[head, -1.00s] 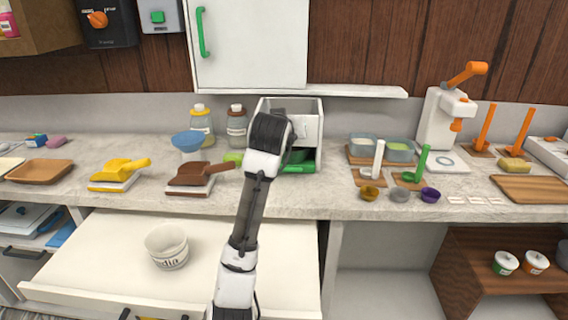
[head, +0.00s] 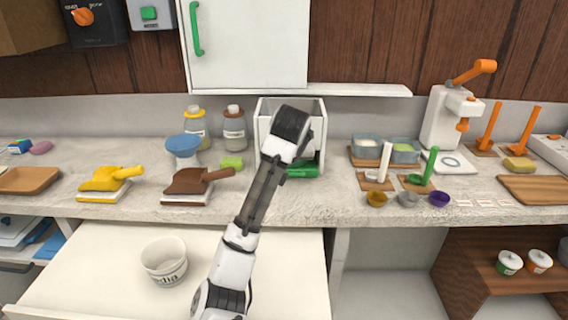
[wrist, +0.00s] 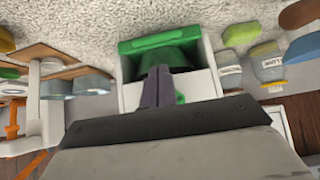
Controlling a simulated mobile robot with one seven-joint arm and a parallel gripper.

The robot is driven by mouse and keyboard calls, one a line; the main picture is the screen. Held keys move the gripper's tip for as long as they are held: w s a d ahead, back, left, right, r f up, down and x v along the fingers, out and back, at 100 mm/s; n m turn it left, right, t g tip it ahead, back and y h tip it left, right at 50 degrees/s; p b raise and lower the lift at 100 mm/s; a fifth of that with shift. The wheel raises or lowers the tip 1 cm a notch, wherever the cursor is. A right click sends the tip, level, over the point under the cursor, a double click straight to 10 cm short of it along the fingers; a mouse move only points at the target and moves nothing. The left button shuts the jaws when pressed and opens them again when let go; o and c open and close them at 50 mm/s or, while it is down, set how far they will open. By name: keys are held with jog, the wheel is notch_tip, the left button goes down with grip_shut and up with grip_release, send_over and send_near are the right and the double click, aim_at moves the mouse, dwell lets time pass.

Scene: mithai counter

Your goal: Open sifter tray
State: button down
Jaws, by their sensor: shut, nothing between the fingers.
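The sifter (head: 313,112) is a white open-topped box standing on the counter against the back wall. Its green tray (head: 303,171) shows at the bottom front, partly covered by my arm. In the wrist view the sifter (wrist: 204,84) appears upside down, with the tray's green front edge (wrist: 140,45) at the top and a darker green shape behind it. How far out the tray stands is hard to tell. My gripper (wrist: 157,72) is shut and empty, its dark fingers over the green interior behind that edge. In the head view my arm hides the fingertips.
A green block (head: 232,162), brown scoop (head: 195,181) and two jars (head: 234,128) stand left of the sifter. Tubs (head: 367,146) and spoon rests stand right. Below, an open drawer (head: 100,262) holds a white bowl (head: 164,262).

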jog(key=p+x, duration=0.2)
jog(key=x, duration=0.7)
jog(key=shift+w+f, duration=0.25)
jog(key=shift+s+d, duration=0.1)
jog(key=shift+s, duration=0.05)
